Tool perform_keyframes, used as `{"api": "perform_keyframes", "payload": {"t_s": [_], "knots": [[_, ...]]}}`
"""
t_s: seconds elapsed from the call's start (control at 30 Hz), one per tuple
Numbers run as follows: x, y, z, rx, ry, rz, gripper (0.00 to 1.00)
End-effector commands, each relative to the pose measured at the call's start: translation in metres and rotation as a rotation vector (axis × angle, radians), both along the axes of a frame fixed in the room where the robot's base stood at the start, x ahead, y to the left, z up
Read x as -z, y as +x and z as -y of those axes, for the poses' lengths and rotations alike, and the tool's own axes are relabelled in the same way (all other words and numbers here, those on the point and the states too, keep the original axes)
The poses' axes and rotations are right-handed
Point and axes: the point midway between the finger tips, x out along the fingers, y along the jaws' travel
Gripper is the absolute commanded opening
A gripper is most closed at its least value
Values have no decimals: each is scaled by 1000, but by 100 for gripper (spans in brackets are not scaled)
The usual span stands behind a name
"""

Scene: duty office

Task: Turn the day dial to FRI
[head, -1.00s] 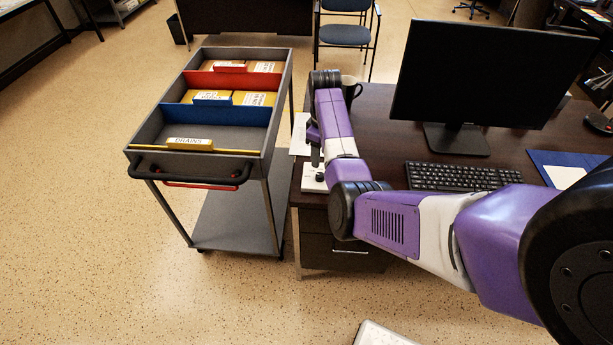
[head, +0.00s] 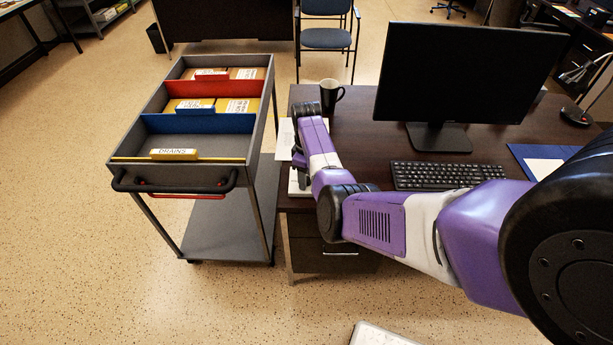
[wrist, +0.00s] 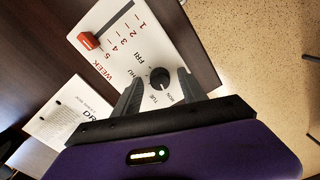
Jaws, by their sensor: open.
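The day dial (wrist: 160,78) is a round black knob on a white panel (wrist: 122,45) on the desk. Day names are printed around it; MON, TUE, THU and FRI can be made out in the wrist view. Which day it points to is too small to tell. My gripper (wrist: 159,85) is open, its two dark fingers on either side of the knob, near its level; contact cannot be told. In the head view my gripper (head: 300,168) is over the panel (head: 295,184) at the desk's left edge and hides the dial.
The panel also has a red slider handle (wrist: 89,41) beside a WEEK scale. A printed sheet (wrist: 70,117) lies near it. A black mug (head: 331,94), keyboard (head: 445,174) and monitor (head: 465,75) stand on the desk. A file cart (head: 205,140) is close on the left.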

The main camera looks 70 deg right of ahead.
Motion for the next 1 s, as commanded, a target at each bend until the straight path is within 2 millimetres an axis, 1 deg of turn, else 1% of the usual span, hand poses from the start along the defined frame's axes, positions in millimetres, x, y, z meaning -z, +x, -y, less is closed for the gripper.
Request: {"api": "perform_keyframes", "payload": {"t_s": [0.03,0.07,0.2,0.3,0.67,0.87,1.0], "knots": [[0,0,0,0,0,0,49],[0,0,0,0,0,0,45],[0,0,0,0,0,0,18],[0,0,0,0,0,0,0],[-1,0,0,39,0,0,0],[-1,0,0,146,0,0,0],[-1,0,0,261,-1,0,0]]}}
